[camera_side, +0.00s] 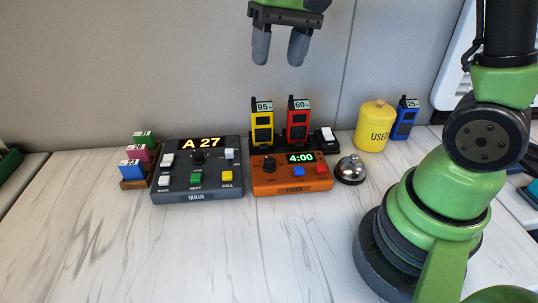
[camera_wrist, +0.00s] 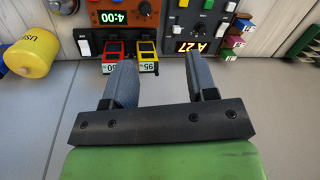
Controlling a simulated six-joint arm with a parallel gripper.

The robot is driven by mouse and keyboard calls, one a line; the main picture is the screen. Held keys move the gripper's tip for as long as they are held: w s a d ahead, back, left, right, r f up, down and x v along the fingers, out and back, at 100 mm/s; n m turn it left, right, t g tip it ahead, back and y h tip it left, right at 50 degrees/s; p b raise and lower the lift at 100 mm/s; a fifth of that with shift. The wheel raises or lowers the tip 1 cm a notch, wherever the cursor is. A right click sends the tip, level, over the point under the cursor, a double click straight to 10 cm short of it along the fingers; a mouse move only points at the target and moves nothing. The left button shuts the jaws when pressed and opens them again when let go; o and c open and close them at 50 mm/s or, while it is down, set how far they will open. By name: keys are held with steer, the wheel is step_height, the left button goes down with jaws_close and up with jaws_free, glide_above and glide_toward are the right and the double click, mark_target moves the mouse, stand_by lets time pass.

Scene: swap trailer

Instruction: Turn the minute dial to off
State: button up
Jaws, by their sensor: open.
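The orange timer box (camera_side: 291,181) sits on the counter and its display reads 4:00. Its black minute dial (camera_side: 270,163) is at the left of its top; which way the dial points is too small to tell. In the wrist view the timer box (camera_wrist: 127,4) shows upside down at the top, with the dial (camera_wrist: 145,8) beside the display. My gripper (camera_side: 280,50) is open and empty, high above and behind the timer. Its two fingers also show apart in the wrist view (camera_wrist: 157,75).
The dark queue box (camera_side: 198,190) reading A 27 stands left of the timer. Yellow (camera_side: 262,125) and red (camera_side: 298,122) pagers stand in a black rack behind it. A silver bell (camera_side: 351,169) and yellow canister (camera_side: 375,126) are to the right. The front counter is clear.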

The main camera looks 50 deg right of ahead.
steer(key=w+d+f+g, duration=0.2)
steer(key=w+f, duration=0.2)
steer(key=f, duration=0.2)
steer(key=m+g, duration=0.1)
steer(key=g, duration=0.2)
glide_toward(269, 159)
steer(key=shift+t+y, duration=0.3)
steer(key=shift+y, duration=0.1)
steer(key=x, duration=0.9)
steer(key=shift+s+d+f, duration=0.15)
steer(key=shift+s+d, duration=0.15)
steer(key=shift+d, duration=0.05)
steer(key=shift+c, duration=0.4)
steer(key=c, duration=0.8)
